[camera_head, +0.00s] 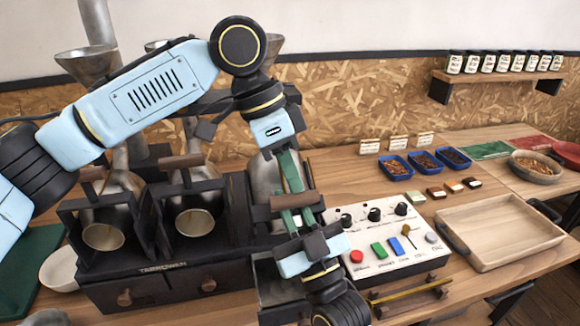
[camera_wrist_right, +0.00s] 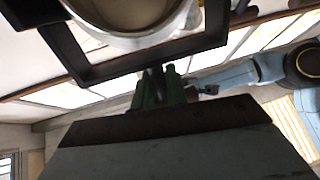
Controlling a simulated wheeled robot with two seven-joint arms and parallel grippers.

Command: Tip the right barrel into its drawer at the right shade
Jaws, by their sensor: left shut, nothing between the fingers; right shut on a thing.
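The right barrel (camera_head: 264,178) is a silver drum in a black frame, at the right end of the roaster. My right gripper (camera_head: 299,217) comes up from the bottom and is shut on this handle. My left gripper (camera_head: 291,178) is shut and empty, pointing down just above and behind the handle. In the right wrist view, a barrel's round rim and black frame (camera_wrist_right: 150,62) are above the green fingers. The right drawer (camera_head: 270,288) looks pulled out at the lower front, partly behind my right arm. The right barrel's contents are hidden.
Two other barrels (camera_head: 104,236) (camera_head: 193,222) face forward at left, above closed drawers. A control box (camera_head: 385,258) with knobs and coloured buttons stands close right of my right gripper. Beyond are blue bean trays (camera_head: 395,166), colour samples (camera_head: 436,192) and an empty wooden tray (camera_head: 505,235).

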